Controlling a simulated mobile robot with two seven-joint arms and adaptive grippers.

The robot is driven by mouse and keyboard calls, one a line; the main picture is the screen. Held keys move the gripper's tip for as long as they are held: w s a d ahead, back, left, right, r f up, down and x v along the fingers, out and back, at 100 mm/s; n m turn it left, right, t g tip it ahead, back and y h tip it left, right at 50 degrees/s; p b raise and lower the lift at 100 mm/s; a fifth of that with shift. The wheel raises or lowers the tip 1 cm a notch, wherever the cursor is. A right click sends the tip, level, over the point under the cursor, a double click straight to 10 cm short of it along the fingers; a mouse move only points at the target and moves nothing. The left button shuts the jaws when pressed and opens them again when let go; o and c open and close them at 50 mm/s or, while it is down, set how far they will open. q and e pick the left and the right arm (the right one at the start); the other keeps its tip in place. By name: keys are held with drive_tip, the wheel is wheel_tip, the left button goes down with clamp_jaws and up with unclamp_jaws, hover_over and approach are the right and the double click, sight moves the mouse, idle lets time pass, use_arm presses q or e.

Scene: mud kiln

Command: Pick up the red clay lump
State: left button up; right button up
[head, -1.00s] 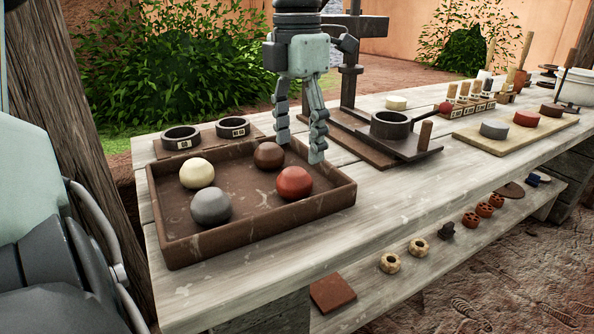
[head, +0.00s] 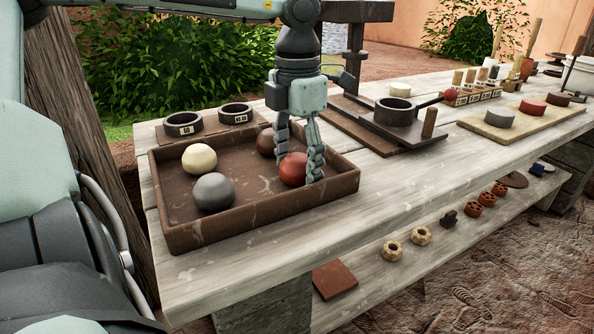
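The red clay lump (head: 292,170) is a smooth ball in the right part of a brown wooden tray (head: 256,221). My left gripper (head: 299,169) points down into the tray with its fingers apart around the red lump. One finger stands at the lump's right side; the other goes down behind it, its tip hidden. Whether the fingers touch the lump is hard to tell. The lump still rests in the tray. My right gripper is not in view.
A cream ball (head: 199,158), a grey ball (head: 213,191) and a dark brown ball (head: 267,142), partly hidden by the gripper, share the tray. Two dark rings (head: 184,124) stand behind it. A press stand (head: 354,50) and a dark cup (head: 394,111) are to the right.

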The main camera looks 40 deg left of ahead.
use_arm(q)
drive_tip(key=c, duration=1)
drive_tip(key=shift+r, duration=0.1)
